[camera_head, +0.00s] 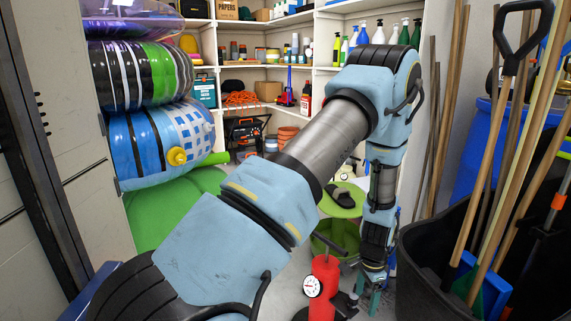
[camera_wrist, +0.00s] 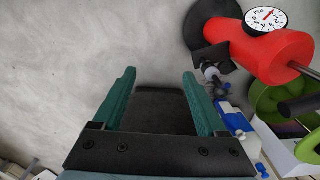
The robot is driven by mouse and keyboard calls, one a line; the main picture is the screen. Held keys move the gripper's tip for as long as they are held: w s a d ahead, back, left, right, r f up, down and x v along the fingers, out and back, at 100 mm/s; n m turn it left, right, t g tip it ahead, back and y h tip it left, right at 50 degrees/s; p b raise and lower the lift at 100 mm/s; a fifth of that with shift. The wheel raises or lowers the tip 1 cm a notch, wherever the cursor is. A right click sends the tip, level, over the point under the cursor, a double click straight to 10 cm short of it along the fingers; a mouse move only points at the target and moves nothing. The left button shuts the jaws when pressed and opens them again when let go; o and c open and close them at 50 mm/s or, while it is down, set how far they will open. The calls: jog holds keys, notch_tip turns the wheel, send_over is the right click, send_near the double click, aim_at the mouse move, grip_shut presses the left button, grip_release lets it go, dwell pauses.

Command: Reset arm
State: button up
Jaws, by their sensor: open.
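My arm reaches forward across the middle of the head view, bends at a high elbow and hangs down. My gripper (camera_head: 367,297) points down near the floor at the bottom of that view. In the wrist view my gripper (camera_wrist: 158,74) has its two green fingers spread apart. Nothing is held between them. Bare grey floor (camera_wrist: 70,65) lies beyond the fingertips. No ice maker can be made out in either view.
A red cylinder with a dial gauge (camera_head: 322,285) stands close left of my gripper; in the wrist view it (camera_wrist: 262,50) is upper right. A green bucket (camera_head: 335,238) is behind. A black bin (camera_head: 425,262) with long-handled tools stands right. Stocked shelves (camera_head: 262,68) fill the back.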

jog(key=w+a+r+n, duration=0.3)
jog(key=a+r+n, duration=0.4)
jog(key=a+r, duration=0.9)
jog(key=s+a+r+n+t, duration=0.2)
jog(key=s+a+r+n, duration=0.55)
jog(key=a+r, duration=0.5)
notch_tip(320, 180, up, 17)
jog(key=p, duration=1.8)
jog(key=shift+s+p, duration=0.3)
